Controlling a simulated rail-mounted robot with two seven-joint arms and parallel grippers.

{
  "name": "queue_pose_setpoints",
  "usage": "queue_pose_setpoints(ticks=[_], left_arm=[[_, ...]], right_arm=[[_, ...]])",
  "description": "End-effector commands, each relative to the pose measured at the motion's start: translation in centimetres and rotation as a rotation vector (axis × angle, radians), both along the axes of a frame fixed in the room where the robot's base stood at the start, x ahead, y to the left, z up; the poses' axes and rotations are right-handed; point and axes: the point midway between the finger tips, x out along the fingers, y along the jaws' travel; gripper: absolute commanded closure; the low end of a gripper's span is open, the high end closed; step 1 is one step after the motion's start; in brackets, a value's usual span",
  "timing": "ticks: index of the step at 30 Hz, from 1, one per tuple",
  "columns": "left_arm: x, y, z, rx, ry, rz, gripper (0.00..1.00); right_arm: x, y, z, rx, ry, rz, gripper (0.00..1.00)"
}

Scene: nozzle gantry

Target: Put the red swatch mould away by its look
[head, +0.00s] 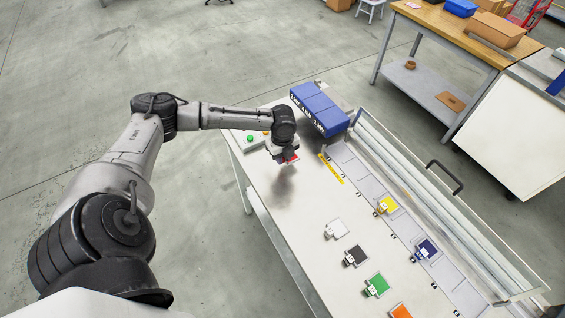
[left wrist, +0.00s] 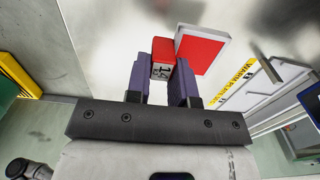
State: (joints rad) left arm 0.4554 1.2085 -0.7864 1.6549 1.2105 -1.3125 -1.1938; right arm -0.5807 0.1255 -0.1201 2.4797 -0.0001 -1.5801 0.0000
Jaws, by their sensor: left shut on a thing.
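The red swatch mould (head: 292,159) is in my left gripper (head: 286,155), above the far-left part of the white table (head: 262,185). In the left wrist view the fingers (left wrist: 161,72) are shut on its small red block, which bears a dark mark. Its flat red plate with a pale rim (left wrist: 201,52) sticks out beyond the fingers. A grey strip with marked-off places (head: 365,178) runs along the table's right side. A yellow mould (head: 388,205) and a blue mould (head: 426,249) sit on it. My right gripper is not in view.
White (head: 336,229), black (head: 355,255), green (head: 376,285) and orange (head: 400,311) moulds lie on the table. Blue labelled bins (head: 320,109) stand at its far end. A yellow warning label (head: 331,169) lies near the strip. A raised clear guard (head: 425,195) borders the strip.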

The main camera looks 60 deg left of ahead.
Motion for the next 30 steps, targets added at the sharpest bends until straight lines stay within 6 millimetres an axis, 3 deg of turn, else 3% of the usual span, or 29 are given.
queue_pose_setpoints(ticks=[8, 20, 21, 30], left_arm=[[0.0, -0.1, -3.4, 0.000, 0.002, 0.001, 1.00], [-0.1, -0.1, -3.8, 0.001, 0.001, 0.000, 1.00], [-0.1, 0.0, -3.9, 0.001, 0.002, 0.000, 0.77], [-0.1, 0.0, -3.9, 0.001, 0.001, 0.000, 0.53]], right_arm=[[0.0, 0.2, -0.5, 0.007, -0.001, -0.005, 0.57], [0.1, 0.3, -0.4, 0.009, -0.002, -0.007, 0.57], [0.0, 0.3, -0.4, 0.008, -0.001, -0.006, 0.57], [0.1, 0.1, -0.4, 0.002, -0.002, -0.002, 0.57]])
